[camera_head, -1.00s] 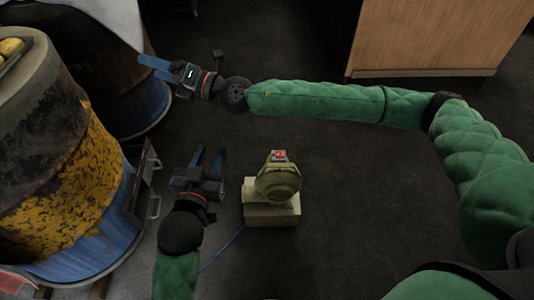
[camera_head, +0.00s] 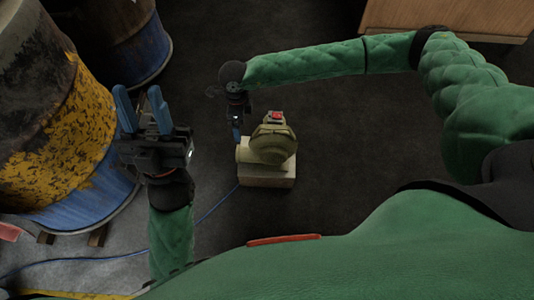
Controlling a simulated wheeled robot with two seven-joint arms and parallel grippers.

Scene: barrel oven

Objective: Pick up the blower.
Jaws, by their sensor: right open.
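The blower (camera_head: 272,145) is olive-green with a round body and a red patch on top. It sits on a pale box-like base (camera_head: 267,176) on the dark floor, in the middle of the head view. My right gripper (camera_head: 236,136) points down beside the blower's upper left side, close to its pale nozzle end. It is open, though its fingers overlap in this view and I cannot tell whether they touch the blower. My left gripper (camera_head: 142,105) is at the left, well apart from the blower. Its blue fingers point up the picture, spread and empty.
A rusty yellow and blue barrel (camera_head: 60,150) stands at the left, close to my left gripper. Another blue barrel (camera_head: 135,50) is behind it. A blue cable (camera_head: 216,204) runs left from the blower. A wooden cabinet (camera_head: 450,15) is at top right. The floor right of the blower is clear.

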